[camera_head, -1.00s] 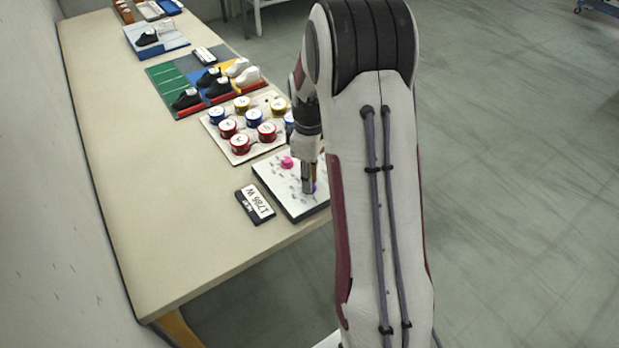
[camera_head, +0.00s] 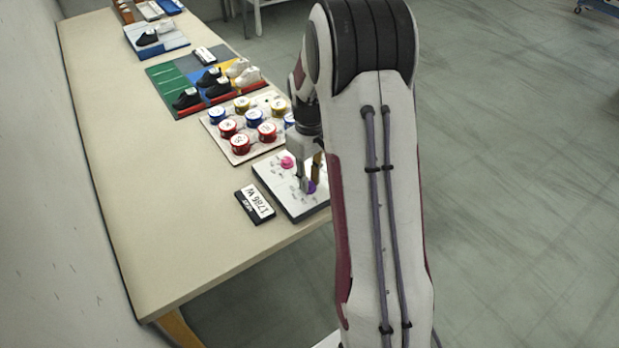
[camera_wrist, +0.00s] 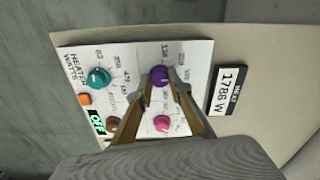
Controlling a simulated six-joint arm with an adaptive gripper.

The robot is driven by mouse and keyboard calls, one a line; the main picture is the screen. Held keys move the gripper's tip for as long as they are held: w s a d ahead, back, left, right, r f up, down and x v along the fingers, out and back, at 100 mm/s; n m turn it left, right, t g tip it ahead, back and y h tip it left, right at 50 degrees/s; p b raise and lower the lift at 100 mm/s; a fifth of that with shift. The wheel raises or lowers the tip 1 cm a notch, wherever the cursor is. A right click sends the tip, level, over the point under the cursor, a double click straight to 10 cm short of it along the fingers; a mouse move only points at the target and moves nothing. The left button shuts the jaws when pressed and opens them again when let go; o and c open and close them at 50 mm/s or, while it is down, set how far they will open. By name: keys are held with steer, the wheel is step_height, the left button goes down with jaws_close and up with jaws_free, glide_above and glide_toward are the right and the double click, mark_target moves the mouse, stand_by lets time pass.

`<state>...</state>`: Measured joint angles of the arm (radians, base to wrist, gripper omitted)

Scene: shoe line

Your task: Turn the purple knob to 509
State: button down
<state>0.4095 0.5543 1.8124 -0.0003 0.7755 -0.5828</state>
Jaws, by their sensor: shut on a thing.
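The purple knob (camera_wrist: 160,76) sits on a white control panel (camera_wrist: 196,62) at the near end of the table. My gripper (camera_wrist: 161,84) has its two fingers on either side of the purple knob, shut on it. In the head view the purple knob (camera_head: 311,187) shows beside the fingertips of my gripper (camera_head: 307,184), and my arm hides the panel's right part. Printed numbers ring the knob in the wrist view, but they are too small and partly covered to read surely.
The panel also carries a teal knob (camera_wrist: 98,78), a pink knob (camera_wrist: 162,123), a brown knob (camera_wrist: 113,124), an orange button (camera_wrist: 84,99) and a lit green display (camera_wrist: 97,123). A sign reading 1786 W (camera_head: 255,204) lies beside it. Round tins (camera_head: 240,144) stand behind.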

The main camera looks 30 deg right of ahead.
steer(key=c, duration=1.8)
jaws_free()
steer(key=shift+c, duration=0.2)
steer(key=shift+r, duration=3.75)
steer(key=shift+f+m, duration=0.1)
steer(key=shift+m, duration=0.3)
steer(key=s+a+r+t, duration=0.2)
steer(key=s+a+r, duration=0.5)
steer(key=s+a, duration=0.3)
steer(key=s+a+r+m+t, duration=0.1)
steer(key=s+a+r+t, duration=0.2)
steer(key=s+a+r, duration=0.5)
steer(key=s+a, duration=0.2)
steer(key=s, duration=0.3)
steer(key=shift+s+t, duration=0.3)
steer(key=shift+s, duration=0.1)
